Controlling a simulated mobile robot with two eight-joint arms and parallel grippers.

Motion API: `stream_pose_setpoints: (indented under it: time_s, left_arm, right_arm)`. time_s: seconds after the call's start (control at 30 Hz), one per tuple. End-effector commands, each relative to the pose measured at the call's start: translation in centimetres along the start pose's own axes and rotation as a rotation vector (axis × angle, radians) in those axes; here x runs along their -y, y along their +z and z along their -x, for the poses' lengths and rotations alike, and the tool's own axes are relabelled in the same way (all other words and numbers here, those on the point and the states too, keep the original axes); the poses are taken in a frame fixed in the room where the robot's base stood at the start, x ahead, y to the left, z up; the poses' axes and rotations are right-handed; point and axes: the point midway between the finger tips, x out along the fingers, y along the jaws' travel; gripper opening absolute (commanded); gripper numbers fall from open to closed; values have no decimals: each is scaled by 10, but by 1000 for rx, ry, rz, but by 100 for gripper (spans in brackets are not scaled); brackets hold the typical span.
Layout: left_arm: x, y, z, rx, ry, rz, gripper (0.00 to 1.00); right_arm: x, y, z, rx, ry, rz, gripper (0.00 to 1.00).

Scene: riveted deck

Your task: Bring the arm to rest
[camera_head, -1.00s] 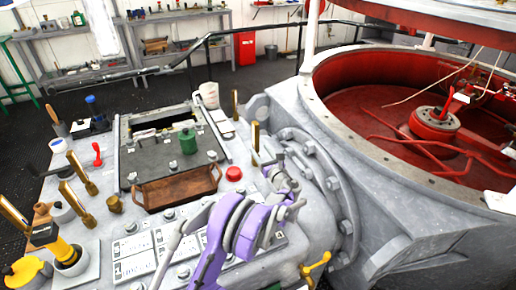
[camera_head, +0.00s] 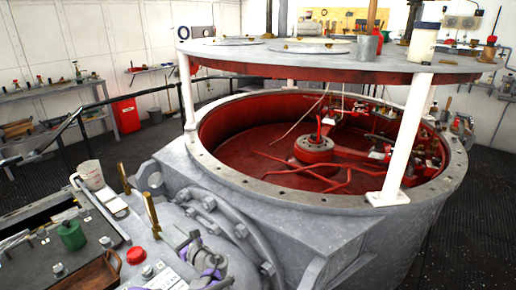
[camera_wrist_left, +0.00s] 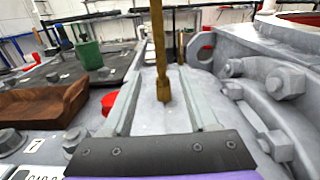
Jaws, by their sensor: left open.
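My left gripper (camera_head: 190,243) shows at the bottom of the head view, with purple arm parts just below it. It is open and empty, over the grey deck beside the bolted flange. In the left wrist view its two grey fingers (camera_wrist_left: 163,112) reach forward, apart, from a dark screwed plate. An upright brass handle (camera_wrist_left: 160,60) stands in line with the gap between them; I cannot tell how far ahead it is. The same area of the head view shows a brass handle (camera_head: 152,212) just left of the gripper. My right gripper is not in view.
A red button (camera_head: 136,255), a wooden tray (camera_head: 97,275), a green cylinder (camera_head: 72,236) and a measuring jug (camera_head: 91,175) stand left of the gripper. The large grey ring (camera_head: 270,196) with its red interior fills the right. A black railing (camera_head: 90,112) runs behind.

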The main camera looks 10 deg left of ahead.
Motion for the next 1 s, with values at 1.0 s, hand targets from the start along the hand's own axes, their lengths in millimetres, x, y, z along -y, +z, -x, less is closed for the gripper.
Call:
stream_pose_setpoints:
  time_s: [1.0]
  left_arm:
    - [-163,98,302,-1045,845,1728,59]
  right_arm:
    - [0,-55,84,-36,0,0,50]
